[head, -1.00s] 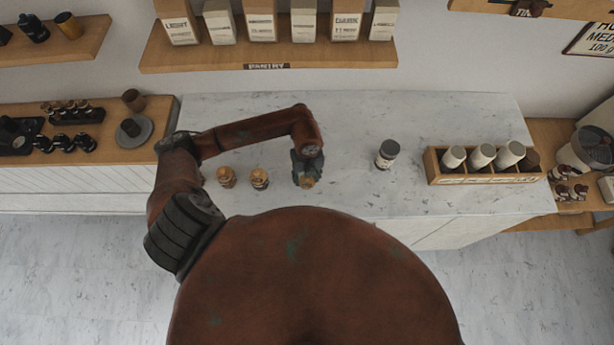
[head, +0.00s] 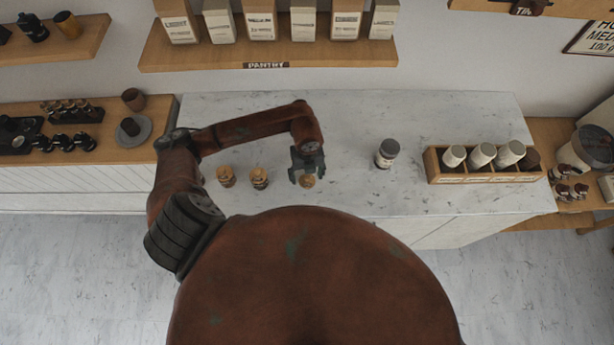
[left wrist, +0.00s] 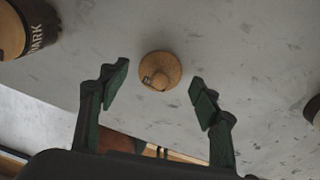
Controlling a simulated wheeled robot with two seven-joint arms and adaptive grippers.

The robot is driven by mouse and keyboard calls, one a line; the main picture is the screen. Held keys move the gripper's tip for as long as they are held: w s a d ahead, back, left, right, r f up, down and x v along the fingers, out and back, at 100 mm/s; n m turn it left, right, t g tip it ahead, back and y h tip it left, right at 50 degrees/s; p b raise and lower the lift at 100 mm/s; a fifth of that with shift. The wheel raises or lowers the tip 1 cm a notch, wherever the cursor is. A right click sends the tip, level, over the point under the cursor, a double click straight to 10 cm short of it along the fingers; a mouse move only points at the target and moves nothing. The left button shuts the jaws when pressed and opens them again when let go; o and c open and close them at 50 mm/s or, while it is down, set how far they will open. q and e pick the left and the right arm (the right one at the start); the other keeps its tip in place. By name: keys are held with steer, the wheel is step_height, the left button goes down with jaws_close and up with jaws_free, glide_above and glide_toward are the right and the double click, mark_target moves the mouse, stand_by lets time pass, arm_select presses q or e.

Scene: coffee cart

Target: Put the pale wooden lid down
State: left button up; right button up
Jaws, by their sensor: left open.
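The pale wooden lid (head: 307,181) lies on the marble counter just below my left gripper (head: 307,178). In the left wrist view the round lid (left wrist: 160,69) with its small knob rests on the counter between and beyond the two fingers. My left gripper (left wrist: 158,88) is open and empty, with a gap on both sides of the lid. My right gripper is not in view.
A dark-lidded jar (head: 387,153) stands to the right of the gripper. A wooden crate (head: 487,179) of several cups stands at the counter's right. The pantry shelf (head: 270,58) runs above the back. The counter's middle back (head: 240,108) is clear.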

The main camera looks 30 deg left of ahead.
mark_target(308, 177)
arm_select(q)
step_height(308, 177, up, 11)
steer(key=b, duration=0.1)
steer(key=shift+d, duration=0.1)
stand_by(0.6)
